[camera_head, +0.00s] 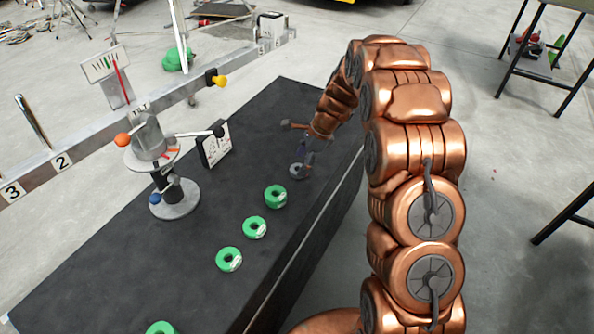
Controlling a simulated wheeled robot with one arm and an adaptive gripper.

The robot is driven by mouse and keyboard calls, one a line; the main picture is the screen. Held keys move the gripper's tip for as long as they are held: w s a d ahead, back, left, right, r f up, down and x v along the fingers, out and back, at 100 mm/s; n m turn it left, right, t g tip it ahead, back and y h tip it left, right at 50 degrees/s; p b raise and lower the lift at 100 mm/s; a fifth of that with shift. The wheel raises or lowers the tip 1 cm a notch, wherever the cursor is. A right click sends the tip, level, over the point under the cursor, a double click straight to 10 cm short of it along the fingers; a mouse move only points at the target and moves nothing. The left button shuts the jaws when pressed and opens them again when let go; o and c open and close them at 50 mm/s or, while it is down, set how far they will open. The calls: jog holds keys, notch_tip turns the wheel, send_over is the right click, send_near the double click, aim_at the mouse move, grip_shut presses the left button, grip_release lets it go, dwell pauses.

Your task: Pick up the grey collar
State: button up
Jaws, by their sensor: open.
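The grey collar (297,170) is a small ring lying on the black table top, at the far end of a row of green rings. My copper arm reaches over the table from the right. My gripper (304,168) is small in the view and points down right at the grey collar, overlapping its right side in the picture. Its jaws are open. Whether the fingers touch the collar, or stand around or beside it, I cannot tell at this size.
Green rings lie in a row nearer on the table (150,262): one (275,196), another (254,227), more towards the front. A grey stand with coloured knobs (174,196) and a white panel (215,145) stand left. A numbered rail (100,147) runs along the left.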

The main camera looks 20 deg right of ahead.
jog(key=shift+x, duration=1.25)
jog(key=c, duration=0.8)
jog(key=shift+r, duration=0.1)
jog(key=shift+w+r, duration=0.1)
jog(key=shift+r, duration=1.65)
jog(key=s+r+b, duration=0.1)
jog(key=s, duration=1.3)
notch_tip(320, 180, up, 8)
jog(key=s+p, duration=0.2)
jog(key=p, duration=0.3)
